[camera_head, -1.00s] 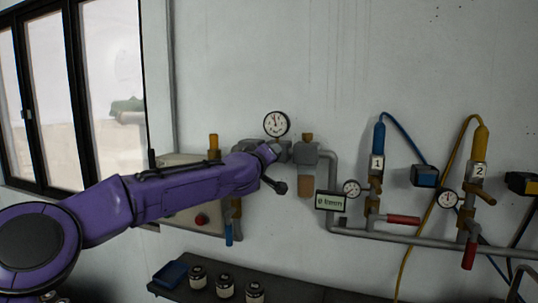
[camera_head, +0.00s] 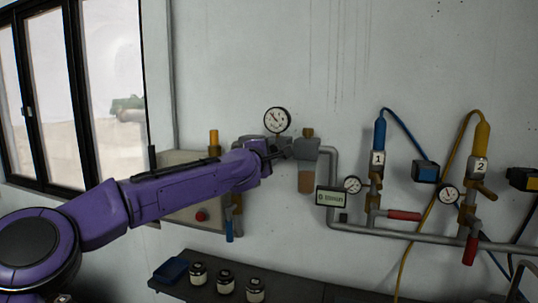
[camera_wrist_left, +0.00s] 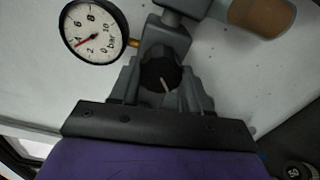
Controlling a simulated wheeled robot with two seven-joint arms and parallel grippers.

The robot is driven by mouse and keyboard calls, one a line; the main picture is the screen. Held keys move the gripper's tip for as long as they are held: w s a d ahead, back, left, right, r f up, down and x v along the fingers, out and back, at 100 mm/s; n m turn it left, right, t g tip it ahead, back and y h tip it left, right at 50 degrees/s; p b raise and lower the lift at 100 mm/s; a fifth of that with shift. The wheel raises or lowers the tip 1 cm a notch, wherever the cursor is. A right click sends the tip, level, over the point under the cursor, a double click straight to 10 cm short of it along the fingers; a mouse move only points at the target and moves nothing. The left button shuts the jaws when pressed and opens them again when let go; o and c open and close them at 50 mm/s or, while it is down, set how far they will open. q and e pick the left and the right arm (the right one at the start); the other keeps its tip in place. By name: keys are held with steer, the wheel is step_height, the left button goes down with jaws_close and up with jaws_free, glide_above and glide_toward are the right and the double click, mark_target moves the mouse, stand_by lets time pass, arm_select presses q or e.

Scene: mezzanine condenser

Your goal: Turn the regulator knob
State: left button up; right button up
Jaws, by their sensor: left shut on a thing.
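My left gripper (camera_head: 279,152) reaches the regulator on the wall, and the regulator knob is hidden behind it in the head view. In the left wrist view, the dark round knob (camera_wrist_left: 158,72) sits between the grey fingers of my left gripper (camera_wrist_left: 161,88), which are shut on it. A white mark on the knob points down and slightly right. The regulator's gauge (camera_head: 277,120) is above the gripper. In the left wrist view, the gauge (camera_wrist_left: 93,31) is marked in bar and its red needle points near 4. My right gripper is not in view.
A filter bowl (camera_head: 306,181) hangs just right of the gripper. A small display (camera_head: 331,198) and pipes with valves 1 and 2 are further right. A shelf (camera_head: 320,296) with several jars lies below. A panel with a red button (camera_head: 201,215) is behind my arm.

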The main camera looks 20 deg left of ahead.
arm_select(q)
steer(key=shift+f+n+b, duration=0.2)
steer(key=shift+n+b, duration=0.95)
steer(key=shift+n, duration=2.45)
steer(key=o, duration=1)
steer(key=shift+o, duration=0.2)
